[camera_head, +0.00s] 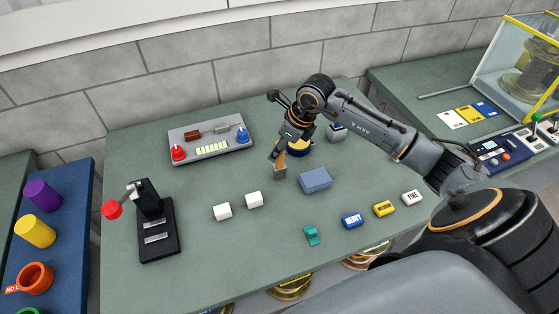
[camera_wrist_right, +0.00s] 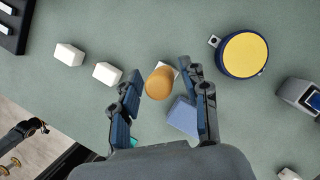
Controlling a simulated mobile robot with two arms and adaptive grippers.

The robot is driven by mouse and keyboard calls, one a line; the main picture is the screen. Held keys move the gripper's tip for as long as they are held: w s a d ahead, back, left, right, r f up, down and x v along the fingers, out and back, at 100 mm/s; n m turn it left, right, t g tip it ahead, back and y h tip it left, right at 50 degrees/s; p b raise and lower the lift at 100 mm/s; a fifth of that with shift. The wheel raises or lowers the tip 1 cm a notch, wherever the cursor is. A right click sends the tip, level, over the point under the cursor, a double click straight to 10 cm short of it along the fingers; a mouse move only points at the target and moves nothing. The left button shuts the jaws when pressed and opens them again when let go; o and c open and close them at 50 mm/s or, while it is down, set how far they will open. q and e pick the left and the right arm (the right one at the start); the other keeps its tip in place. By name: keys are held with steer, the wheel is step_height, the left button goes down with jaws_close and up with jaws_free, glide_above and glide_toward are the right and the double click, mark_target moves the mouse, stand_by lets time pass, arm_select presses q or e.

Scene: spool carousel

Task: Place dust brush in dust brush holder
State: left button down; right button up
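The dust brush shows as a brown, rounded handle in the right wrist view (camera_wrist_right: 160,83), seen end-on. In the head view its tan handle (camera_head: 277,155) stands below my right gripper (camera_head: 283,147), with a small grey part (camera_head: 280,172) under it on the bench. I cannot tell whether that grey part is the brush head or a holder. My right gripper (camera_wrist_right: 160,75) is open, its fingers on both sides of the handle with gaps showing. A blue-grey block (camera_head: 315,180) lies just right; no dust brush holder can be clearly identified.
Two white blocks (camera_head: 238,206) lie left of the brush. A yellow-topped round pad (camera_wrist_right: 243,54) stands close behind right. A lever device (camera_head: 158,230) and a control panel (camera_head: 211,140) stand farther off. Labelled blocks (camera_head: 383,208) and a teal piece (camera_head: 311,235) lie in front.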

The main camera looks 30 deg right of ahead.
jaws_close()
steer(key=shift+r, duration=0.15)
